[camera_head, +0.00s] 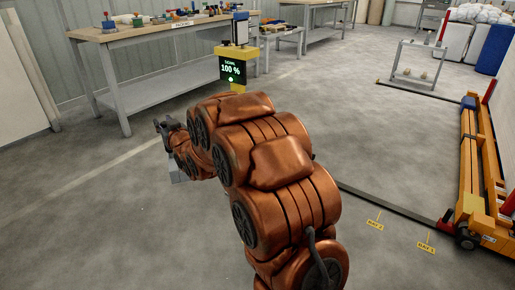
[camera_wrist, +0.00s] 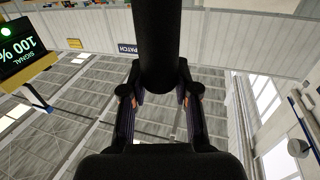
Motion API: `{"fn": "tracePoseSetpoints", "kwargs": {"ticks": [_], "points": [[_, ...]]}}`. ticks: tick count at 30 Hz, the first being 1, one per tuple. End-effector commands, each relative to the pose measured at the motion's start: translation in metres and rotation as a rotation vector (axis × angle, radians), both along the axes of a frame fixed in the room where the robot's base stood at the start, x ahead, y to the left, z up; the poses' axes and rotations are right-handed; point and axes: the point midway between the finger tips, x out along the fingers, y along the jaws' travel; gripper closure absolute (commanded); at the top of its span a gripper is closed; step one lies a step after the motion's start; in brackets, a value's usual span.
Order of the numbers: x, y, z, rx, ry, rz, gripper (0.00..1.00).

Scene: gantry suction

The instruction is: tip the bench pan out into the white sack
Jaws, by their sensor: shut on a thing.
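My gripper (camera_head: 163,127) is at the far end of my copper arm, left of centre in the head view, over open floor in front of the workbench. In the wrist view its two fingers (camera_wrist: 160,108) close around a thick black rounded bar (camera_wrist: 160,45) that comes down from the top edge. White bulging material (camera_head: 484,13) lies on pale containers at the back right; I cannot tell whether this is the white sack.
A workbench (camera_head: 150,32) with several small coloured items stands at the back left. A screen (camera_head: 232,70) on a yellow post reads 100 %. An orange gantry (camera_head: 470,165) stands at right, near yellow bay labels (camera_head: 375,224). A grey wheeled frame (camera_head: 415,62) is behind. The middle floor is clear.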

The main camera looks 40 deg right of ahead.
Motion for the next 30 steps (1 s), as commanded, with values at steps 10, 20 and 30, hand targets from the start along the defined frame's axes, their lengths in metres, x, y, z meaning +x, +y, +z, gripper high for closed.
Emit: {"fn": "tracePoseSetpoints", "kwargs": {"ticks": [10,20,30], "points": [[-0.014,-0.086,-0.022,-0.006,0.001,0.011,1.0],[-0.042,-0.153,-0.049,-0.009,0.005,0.041,1.0],[-0.085,-0.213,-0.081,-0.015,0.006,0.075,1.0]]}}
